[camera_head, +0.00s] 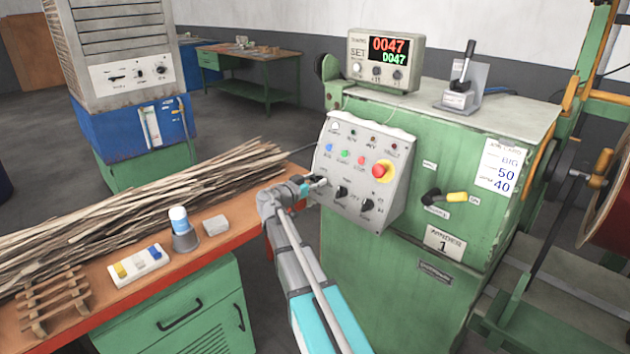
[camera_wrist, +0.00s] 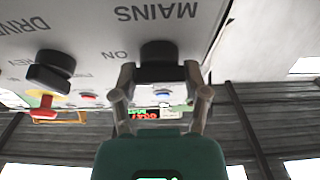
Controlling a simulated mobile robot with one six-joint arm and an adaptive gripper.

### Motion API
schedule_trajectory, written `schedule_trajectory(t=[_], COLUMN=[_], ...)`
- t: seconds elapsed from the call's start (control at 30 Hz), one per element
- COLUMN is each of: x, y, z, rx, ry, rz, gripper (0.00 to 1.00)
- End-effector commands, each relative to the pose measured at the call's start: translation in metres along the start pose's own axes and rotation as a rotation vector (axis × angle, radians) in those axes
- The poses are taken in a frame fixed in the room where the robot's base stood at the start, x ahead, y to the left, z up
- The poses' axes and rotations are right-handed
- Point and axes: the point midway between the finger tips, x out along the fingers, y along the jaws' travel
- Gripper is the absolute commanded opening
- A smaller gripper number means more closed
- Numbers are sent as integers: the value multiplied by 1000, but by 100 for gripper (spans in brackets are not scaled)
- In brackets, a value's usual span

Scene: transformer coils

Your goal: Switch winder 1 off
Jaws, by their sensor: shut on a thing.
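Winder 1 is the green machine (camera_head: 390,270) at right, with a plate reading "1" (camera_head: 444,243). Its sloped grey control panel (camera_head: 400,205) carries lit buttons, a red mushroom button (camera_head: 381,170) and black rotary knobs. My gripper (camera_head: 318,182) is at the panel's lower left. In the wrist view my gripper (camera_wrist: 158,82) is shut on the black MAINS knob (camera_wrist: 158,52), with a finger on each side. The lettering is upside down there, with "ON" beside the knob. The knob's exact setting is hard to read.
A DRIVE knob (camera_wrist: 52,70) is beside the MAINS knob. An orange-topped bench (camera_head: 235,230) with wooden strips (camera_head: 140,205), a cup (camera_head: 184,240) and a small block stands at left.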

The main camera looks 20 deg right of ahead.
Motion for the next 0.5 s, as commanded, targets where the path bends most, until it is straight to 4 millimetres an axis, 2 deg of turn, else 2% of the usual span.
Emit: schedule_trajectory(t=[0.03, 0.1, 0.5], x=[0, 0, 1], y=[0, 0, 0], z=[0, 0, -1], rx=[0, 0, -50], ry=[0, 0, 0], rz=[1, 1, -20], gripper=[24, 12, 12])
